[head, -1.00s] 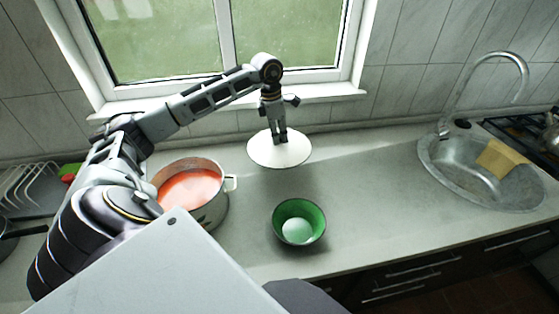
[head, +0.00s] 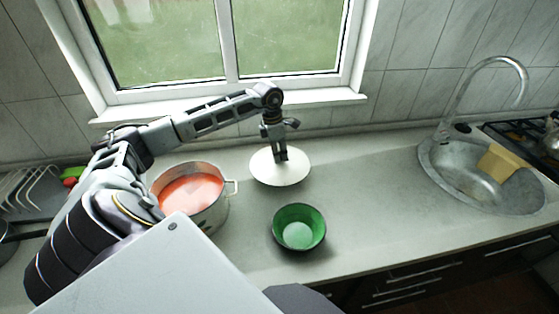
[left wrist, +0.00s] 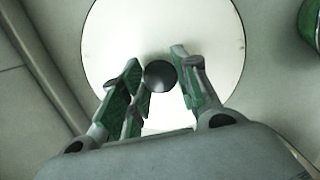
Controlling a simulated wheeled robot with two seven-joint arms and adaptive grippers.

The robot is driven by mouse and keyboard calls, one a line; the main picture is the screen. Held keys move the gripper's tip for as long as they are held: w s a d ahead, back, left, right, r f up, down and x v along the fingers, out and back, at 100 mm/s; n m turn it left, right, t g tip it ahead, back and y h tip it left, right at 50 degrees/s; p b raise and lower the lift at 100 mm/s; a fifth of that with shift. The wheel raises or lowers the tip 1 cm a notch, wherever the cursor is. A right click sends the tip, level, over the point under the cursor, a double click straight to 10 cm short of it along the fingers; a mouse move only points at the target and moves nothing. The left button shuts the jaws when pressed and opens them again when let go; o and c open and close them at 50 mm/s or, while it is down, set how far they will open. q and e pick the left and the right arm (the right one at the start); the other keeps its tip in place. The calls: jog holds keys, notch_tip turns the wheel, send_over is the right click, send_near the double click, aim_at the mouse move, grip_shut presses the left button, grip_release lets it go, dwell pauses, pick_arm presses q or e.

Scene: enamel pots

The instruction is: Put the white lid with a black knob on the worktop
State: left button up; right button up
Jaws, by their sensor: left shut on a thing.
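The white lid (head: 296,174) lies level, low over the worktop (head: 375,190) behind the green bowl; I cannot tell whether it touches the surface. My left gripper (head: 281,157) comes down on it from above and is shut on its black knob. In the left wrist view, the knob (left wrist: 160,75) sits between the fingers (left wrist: 159,85), with the lid's white disc (left wrist: 205,30) spread behind it. My right gripper is not in view.
A pot (head: 212,215) of red soup stands left of the lid, its handle pointing toward it. A green bowl (head: 286,215) stands in front. The worktop to the right is clear up to the sink (head: 440,178). The window wall is behind.

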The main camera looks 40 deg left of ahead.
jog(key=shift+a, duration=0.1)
pick_arm(q)
jog(key=shift+f, duration=1.8)
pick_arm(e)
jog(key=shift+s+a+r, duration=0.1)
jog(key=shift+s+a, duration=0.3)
pick_arm(q)
jog(key=shift+f, duration=0.15)
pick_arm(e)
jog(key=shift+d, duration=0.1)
